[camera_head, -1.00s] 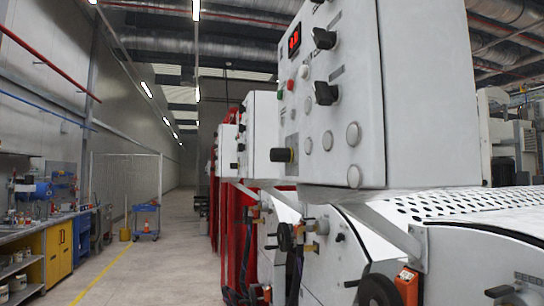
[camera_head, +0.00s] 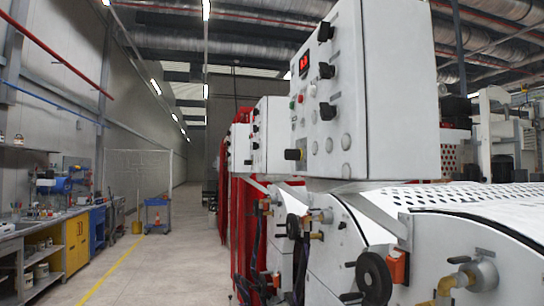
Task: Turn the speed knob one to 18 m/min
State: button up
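A white control box (camera_head: 390,95) stands right of centre, its control face seen at a steep angle. A small red lit display (camera_head: 304,64) is near the top of this face; its digits are too small to read. Black knobs sit in a column to its right: an upper one (camera_head: 325,32), a middle one (camera_head: 326,70) and a lower one (camera_head: 328,111). I cannot tell which is speed knob one, and their scales are unreadable. My gripper is not in view.
Similar control boxes (camera_head: 272,135) stand farther along the machine row. A perforated cover (camera_head: 480,195) and a black handwheel (camera_head: 372,278) are at lower right. A workbench (camera_head: 45,240) lines the left wall. The grey aisle floor (camera_head: 165,265) between is clear in front; a blue cart (camera_head: 157,215) stands farther back.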

aim_at(289, 154)
jog(key=u, duration=2.05)
jog(key=i, duration=1.75)
jog(key=z, duration=2.8)
jog(key=i, duration=1)
